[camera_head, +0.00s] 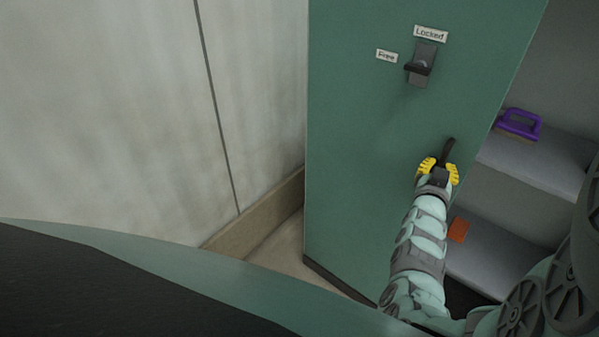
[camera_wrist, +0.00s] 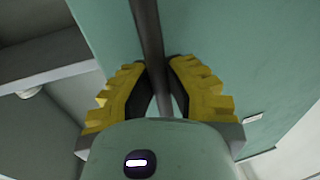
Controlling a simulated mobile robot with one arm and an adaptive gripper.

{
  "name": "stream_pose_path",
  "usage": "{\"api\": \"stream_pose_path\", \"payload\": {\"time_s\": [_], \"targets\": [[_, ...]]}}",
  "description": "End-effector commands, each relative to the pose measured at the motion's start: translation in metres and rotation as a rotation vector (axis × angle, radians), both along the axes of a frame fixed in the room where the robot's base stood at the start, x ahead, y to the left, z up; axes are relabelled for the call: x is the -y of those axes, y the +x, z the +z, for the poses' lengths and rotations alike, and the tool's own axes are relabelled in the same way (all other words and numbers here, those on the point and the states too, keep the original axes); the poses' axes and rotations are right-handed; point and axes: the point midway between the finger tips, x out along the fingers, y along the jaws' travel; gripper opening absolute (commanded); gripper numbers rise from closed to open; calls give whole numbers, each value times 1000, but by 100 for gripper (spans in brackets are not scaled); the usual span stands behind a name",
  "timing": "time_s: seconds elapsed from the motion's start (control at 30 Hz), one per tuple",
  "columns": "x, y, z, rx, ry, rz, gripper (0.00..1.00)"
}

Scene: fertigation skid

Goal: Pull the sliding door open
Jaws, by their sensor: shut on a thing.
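The sliding door (camera_head: 360,150) is a tall green panel in the head view. Its dark bar handle (camera_head: 448,150) is near its right edge. My gripper (camera_head: 439,166) has its yellow fingers shut on the handle, hiding the lower part of it. In the wrist view the handle (camera_wrist: 148,35) runs down between the two fingertips (camera_wrist: 157,72). A dark latch lever (camera_head: 418,68) sits higher on the door, with a "Locked" label (camera_head: 430,34) above and a "Free" label (camera_head: 387,56) to its left. Its lever sticks out; its exact setting is hard to tell.
Grey shelves (camera_head: 515,167) show to the right of the door's edge, with a purple handled object (camera_head: 520,123) and an orange block (camera_head: 458,229) on them. A pale wall (camera_head: 120,120) with a beige skirting (camera_head: 255,216) stands on the left.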

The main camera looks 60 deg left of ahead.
Motion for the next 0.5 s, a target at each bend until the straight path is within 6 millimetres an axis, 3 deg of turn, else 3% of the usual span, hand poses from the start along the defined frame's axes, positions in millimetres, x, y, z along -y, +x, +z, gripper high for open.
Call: {"api": "stream_pose_path", "payload": {"time_s": [0.03,0.07,0.1,0.37,0.5], "targets": [[-1,-1,1,2,0,2,0],[-1,-1,1,2,0,2,15],[-1,-1,1,2,0,2,19],[0,0,0,1,0,1,46],[0,0,0,0,-1,1,46]]}}
